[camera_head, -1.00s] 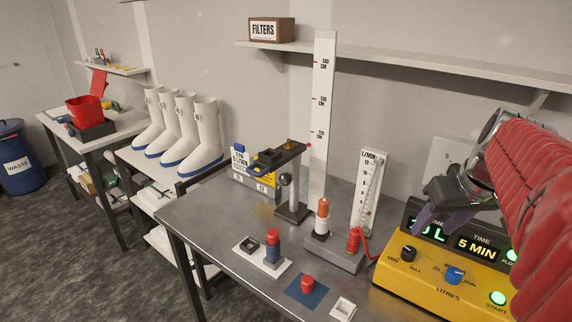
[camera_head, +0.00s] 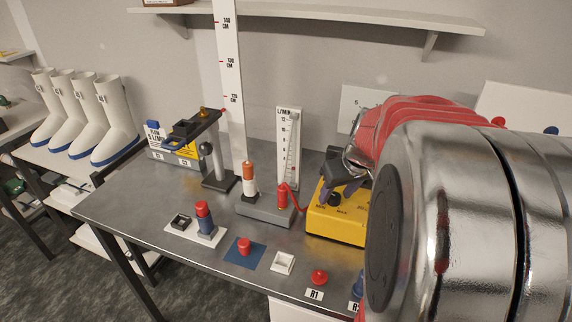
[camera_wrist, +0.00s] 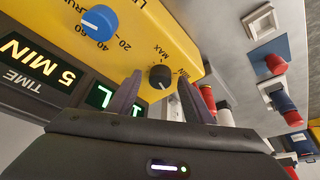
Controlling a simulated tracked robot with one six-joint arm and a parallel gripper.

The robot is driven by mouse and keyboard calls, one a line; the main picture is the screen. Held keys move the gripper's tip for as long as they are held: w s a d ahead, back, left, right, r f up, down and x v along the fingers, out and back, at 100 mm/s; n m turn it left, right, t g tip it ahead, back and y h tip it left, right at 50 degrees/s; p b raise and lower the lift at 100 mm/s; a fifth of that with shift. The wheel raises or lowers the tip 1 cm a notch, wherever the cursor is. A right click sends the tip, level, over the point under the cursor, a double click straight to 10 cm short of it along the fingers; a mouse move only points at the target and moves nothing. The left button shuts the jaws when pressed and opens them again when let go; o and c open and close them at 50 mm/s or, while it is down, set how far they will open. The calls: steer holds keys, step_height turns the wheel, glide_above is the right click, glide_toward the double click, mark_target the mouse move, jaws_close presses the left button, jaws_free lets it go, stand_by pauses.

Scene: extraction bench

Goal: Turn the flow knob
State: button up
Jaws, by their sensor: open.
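The flow knob is a small black dial marked MIN and MAX on the yellow pump box (camera_head: 330,226). It shows in the wrist view (camera_wrist: 160,77) between the tips of my gripper (camera_wrist: 161,92), and in the head view (camera_head: 333,200) just below the fingers. My gripper also shows in the head view (camera_head: 342,187); its dark purple fingers are open with nothing gripped. One finger stands on each side of the knob in the wrist view; I cannot tell whether they touch it. My arm hides most of the box in the head view.
A flow gauge (camera_head: 288,150) and a grey stand with a red tube (camera_head: 282,197) stand left of the box. A red button (camera_head: 319,277) and white tray (camera_head: 282,263) lie in front.

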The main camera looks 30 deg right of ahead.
steer(key=shift+f, duration=0.1)
steer(key=shift+c, duration=0.4)
steer(key=c, duration=0.9)
steer(key=shift+a, duration=0.2)
steer(key=shift+c, duration=0.4)
steer(key=shift+d, duration=0.15)
steer(key=shift+m, duration=0.4)
steer(key=shift+w+m+g+h, duration=0.1)
steer(key=shift+m+g+h, duration=0.25)
steer(key=shift+m, duration=0.8)
steer(key=shift+w+m+g+h, duration=0.15)
steer(key=shift+m+h, duration=0.4)
steer(key=shift+m, duration=0.6)
steer(key=shift+s+m, duration=0.1)
steer(key=shift+m, duration=0.2)
